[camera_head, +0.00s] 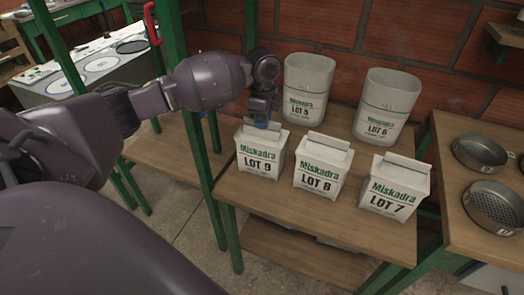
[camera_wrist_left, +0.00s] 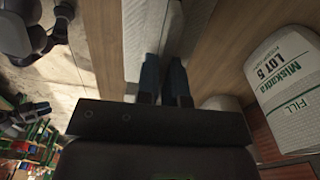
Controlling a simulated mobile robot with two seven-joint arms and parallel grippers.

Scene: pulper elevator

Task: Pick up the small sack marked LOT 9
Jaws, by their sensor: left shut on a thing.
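The small white sack marked LOT 9 (camera_head: 260,156) stands upright on the wooden shelf, leftmost in the front row in the head view. My left gripper (camera_head: 262,122) is above it, pointing down, shut on its folded top. In the left wrist view the two dark fingers (camera_wrist_left: 164,78) stand close together against the pale top of the sack (camera_wrist_left: 134,40). The sack's base appears to rest on the shelf.
Sacks marked LOT 8 (camera_head: 322,169) and LOT 7 (camera_head: 396,190) stand to the right on the same shelf (camera_head: 330,228). Open containers LOT 5 (camera_head: 307,88) and LOT 6 (camera_head: 386,106) stand behind, near a brick wall. A green post (camera_head: 198,165) rises close left of LOT 9.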

